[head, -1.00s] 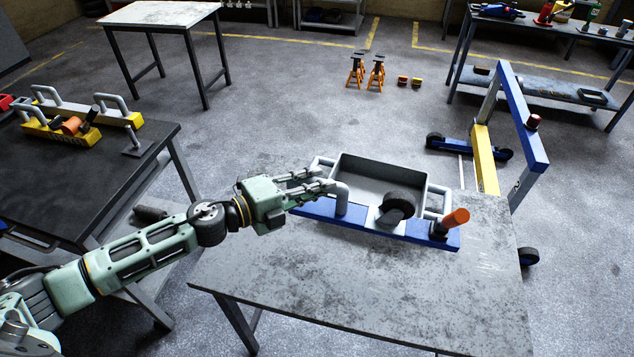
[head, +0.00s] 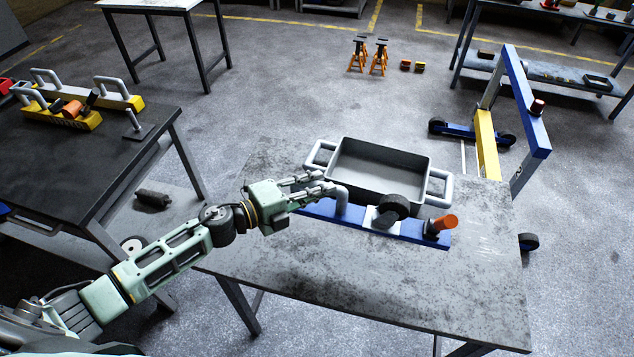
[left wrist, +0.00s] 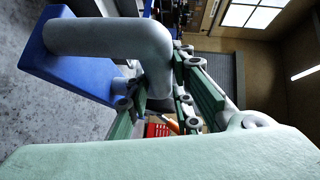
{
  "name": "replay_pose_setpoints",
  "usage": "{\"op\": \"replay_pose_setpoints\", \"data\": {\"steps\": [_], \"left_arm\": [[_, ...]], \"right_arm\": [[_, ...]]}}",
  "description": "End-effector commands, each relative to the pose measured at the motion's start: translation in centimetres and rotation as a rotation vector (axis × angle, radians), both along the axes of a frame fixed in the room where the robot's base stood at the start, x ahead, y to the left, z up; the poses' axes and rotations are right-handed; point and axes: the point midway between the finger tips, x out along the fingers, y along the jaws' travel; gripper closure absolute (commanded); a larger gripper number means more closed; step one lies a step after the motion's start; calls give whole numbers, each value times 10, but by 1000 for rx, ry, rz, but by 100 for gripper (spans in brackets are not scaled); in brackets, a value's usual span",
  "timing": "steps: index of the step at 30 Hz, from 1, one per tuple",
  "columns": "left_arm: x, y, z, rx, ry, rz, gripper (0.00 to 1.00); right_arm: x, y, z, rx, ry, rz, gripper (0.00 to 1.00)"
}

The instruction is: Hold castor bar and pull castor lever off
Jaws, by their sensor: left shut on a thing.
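The castor bar (head: 410,232) is a blue bar with a bent grey handle at its left end and a black wheel on a pale plate near its middle. The castor lever (head: 440,224), with an orange grip and dark base, is on the bar's right end. My left gripper (head: 332,190) is shut on the bar's grey handle. In the left wrist view the bent handle (left wrist: 115,38) runs between the fingers, with the blue bar end (left wrist: 60,65) behind it. I cannot tell whether the bar touches the table. My right gripper is not in view.
A grey tray with two handles (head: 380,180) stands just behind the bar on the worn grey table (head: 330,290). The table front is clear. A blue and yellow frame (head: 525,110) stands behind right. A dark table (head: 70,170) with yellow bars is at left.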

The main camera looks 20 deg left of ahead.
Motion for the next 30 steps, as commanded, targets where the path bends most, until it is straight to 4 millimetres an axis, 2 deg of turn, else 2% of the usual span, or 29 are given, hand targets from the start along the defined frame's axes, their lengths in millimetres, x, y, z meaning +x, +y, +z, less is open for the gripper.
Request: {"op": "replay_pose_setpoints", "data": {"steps": [2,30], "left_arm": [[2,-1,0,-13,-3,1,100],[2,-1,-63,-13,-3,2,100]], "right_arm": [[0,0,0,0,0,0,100],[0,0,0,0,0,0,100]]}}
